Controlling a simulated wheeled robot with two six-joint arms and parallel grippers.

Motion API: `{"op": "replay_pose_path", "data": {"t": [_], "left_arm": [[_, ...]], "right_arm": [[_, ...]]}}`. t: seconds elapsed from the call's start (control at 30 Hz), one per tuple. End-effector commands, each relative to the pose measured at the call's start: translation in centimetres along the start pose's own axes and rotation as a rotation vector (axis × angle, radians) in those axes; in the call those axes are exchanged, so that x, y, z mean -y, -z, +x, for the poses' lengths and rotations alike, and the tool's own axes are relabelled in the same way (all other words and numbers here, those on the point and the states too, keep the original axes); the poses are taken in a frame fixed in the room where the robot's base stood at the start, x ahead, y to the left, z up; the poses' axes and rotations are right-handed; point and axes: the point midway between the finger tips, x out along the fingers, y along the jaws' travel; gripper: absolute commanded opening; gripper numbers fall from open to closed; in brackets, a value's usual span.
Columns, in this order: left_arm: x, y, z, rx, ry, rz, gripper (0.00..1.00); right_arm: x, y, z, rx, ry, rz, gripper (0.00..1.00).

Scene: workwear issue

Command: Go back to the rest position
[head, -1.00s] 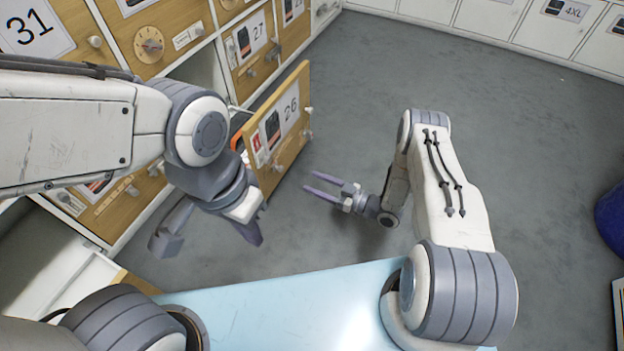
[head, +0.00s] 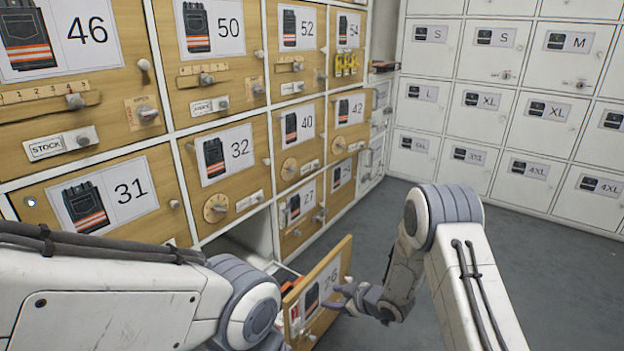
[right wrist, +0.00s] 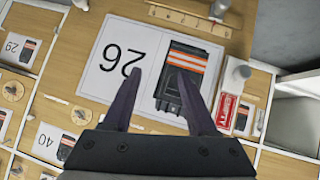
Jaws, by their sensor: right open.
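The wooden panel marked 26 (head: 322,290) stands open, out from the locker wall, at the bottom middle of the head view. My right gripper (head: 343,297) is just right of this panel, with its fingers toward it. In the right wrist view the right gripper (right wrist: 160,98) is open, its two dark fingers apart with nothing between them. The panel's 26 label (right wrist: 150,65) appears upside down in front of the fingers. My left arm comes in at the lower left; its gripper is out of view.
A wall of numbered wooden lockers (head: 225,150) fills the left. White lockers with size labels (head: 500,110) line the back right. Bare grey floor (head: 540,280) lies between them and my right arm. Something orange (head: 287,286) shows behind the open panel.

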Motion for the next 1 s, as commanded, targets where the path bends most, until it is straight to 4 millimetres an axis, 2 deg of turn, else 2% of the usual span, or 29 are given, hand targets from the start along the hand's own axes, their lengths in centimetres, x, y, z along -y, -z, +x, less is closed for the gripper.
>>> {"op": "replay_pose_path", "data": {"t": [0.03, 0.2, 0.37, 0.5, 0.7, 1.0], "left_arm": [[-0.1, 0.1, -1.4, 0.0, 0.0, 0.0, 0.0], [-0.3, 0.2, -3.6, 0.0, 0.0, 0.0, 0.0], [-0.4, 0.3, -5.7, 0.0, 0.0, 0.0, 0.0], [-0.6, 0.4, -7.6, 0.0, 0.0, 0.0, 0.0], [-0.7, 0.5, -9.9, 0.0, 0.0, 0.0, 0.0], [-0.9, 0.7, -12.2, 0.0, 0.0, 0.0, 0.0]], "right_arm": [[-0.3, 3.3, -1.8, 0.049, -0.018, -0.01, 0.58], [0.7, 9.1, -7.4, 0.233, -0.073, 0.025, 0.58], [3.6, 13.6, -14.3, 0.385, -0.098, 0.093, 0.58], [7.6, 16.2, -21.1, 0.508, -0.085, 0.17, 0.58], [14.2, 17.7, -30.9, 0.666, -0.012, 0.279, 0.58], [21.9, 17.3, -41.9, 0.839, 0.141, 0.369, 0.58]]}}
